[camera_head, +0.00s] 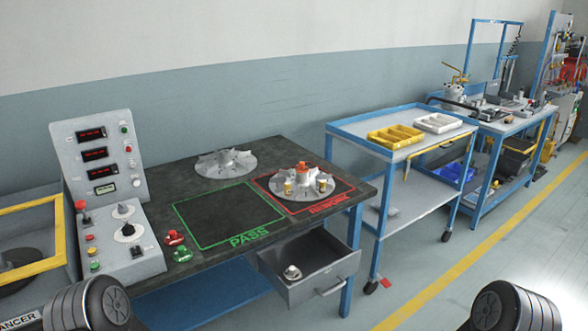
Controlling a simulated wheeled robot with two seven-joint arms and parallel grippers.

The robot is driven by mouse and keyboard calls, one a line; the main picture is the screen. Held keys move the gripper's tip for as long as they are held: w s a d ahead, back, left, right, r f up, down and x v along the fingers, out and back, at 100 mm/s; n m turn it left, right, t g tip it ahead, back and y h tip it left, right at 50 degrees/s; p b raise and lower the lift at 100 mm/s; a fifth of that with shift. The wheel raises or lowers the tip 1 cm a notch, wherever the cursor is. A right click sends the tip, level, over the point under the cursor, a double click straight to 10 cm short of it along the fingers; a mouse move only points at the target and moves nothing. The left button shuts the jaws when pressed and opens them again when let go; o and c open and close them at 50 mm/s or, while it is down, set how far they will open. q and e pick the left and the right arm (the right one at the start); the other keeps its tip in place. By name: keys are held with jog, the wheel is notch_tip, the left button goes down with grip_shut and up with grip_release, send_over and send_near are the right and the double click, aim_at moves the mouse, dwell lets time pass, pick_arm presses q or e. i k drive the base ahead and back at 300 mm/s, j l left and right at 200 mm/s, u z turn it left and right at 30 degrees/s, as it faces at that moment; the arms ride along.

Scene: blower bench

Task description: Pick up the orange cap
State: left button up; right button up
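The impeller lies inside the red-outlined zone (342,198) at the right end of the dark bench top. Small brass-coloured pieces (288,187) sit on the same impeller. Neither gripper is in view; only dark rounded parts of my arms show at the bottom left and bottom right corners. Nothing in the picture touches the cap apart from the impeller.
A second impeller (225,162) lies at the bench's back. The green PASS zone (222,212) is empty. An open drawer (312,272) juts out below, holding a small metal part (292,272). A control console (108,200) stands left, a blue cart (375,135) right.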

aim_at(303, 168)
jog(key=i+l+z, duration=0.2)
jog(key=i+l, duration=0.15)
jog(key=i, duration=0.25)
jog(key=i+l+z, duration=0.2)
jog(key=i, duration=0.4)
jog(key=i+l+z, duration=0.25)
jog(key=i, duration=0.35)
jog(key=j, duration=0.1)
